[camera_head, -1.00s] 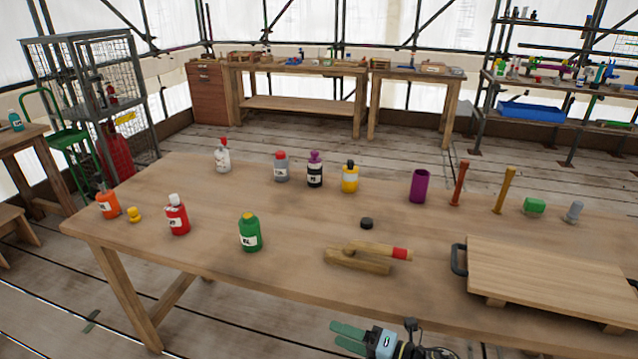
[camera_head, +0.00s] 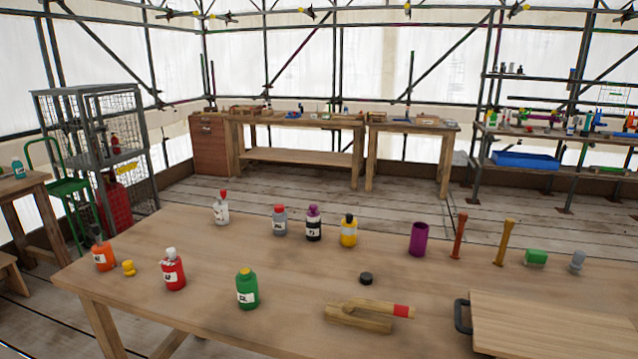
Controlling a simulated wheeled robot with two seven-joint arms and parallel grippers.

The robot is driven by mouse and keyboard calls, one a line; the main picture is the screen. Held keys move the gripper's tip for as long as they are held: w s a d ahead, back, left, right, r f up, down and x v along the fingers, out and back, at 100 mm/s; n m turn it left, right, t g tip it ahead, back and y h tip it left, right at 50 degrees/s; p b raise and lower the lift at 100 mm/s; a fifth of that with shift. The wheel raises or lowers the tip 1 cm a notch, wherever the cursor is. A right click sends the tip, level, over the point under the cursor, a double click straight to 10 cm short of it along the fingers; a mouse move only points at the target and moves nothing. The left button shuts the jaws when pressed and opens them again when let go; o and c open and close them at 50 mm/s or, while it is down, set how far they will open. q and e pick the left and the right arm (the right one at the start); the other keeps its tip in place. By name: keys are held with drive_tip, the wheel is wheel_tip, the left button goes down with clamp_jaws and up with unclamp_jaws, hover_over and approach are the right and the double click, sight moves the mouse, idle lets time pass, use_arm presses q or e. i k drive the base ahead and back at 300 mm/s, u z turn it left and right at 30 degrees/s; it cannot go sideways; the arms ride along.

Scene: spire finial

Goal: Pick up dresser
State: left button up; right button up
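A pale wooden tool with a red band near its handle end, which looks like the dresser (camera_head: 368,314), lies on the front part of the wooden workbench (camera_head: 200,313). Its thick block lies toward the left and front, and its handle runs along behind to the right. Nothing touches it. Neither of my grippers is in view.
A small black cap (camera_head: 366,278) sits behind the tool. A wooden board with a black handle (camera_head: 545,318) lies to the right. A green bottle (camera_head: 247,289) stands to the left. Several bottles, a purple cup (camera_head: 418,239) and upright tools line the back.

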sight(360, 313)
drive_tip(key=u, duration=0.45)
drive_tip(key=k, duration=0.55)
drive_tip(key=u, duration=0.8)
drive_tip(key=i, duration=0.7)
drive_tip(key=z, duration=0.85)
drive_tip(key=i, duration=0.95)
drive_tip(key=z, duration=1)
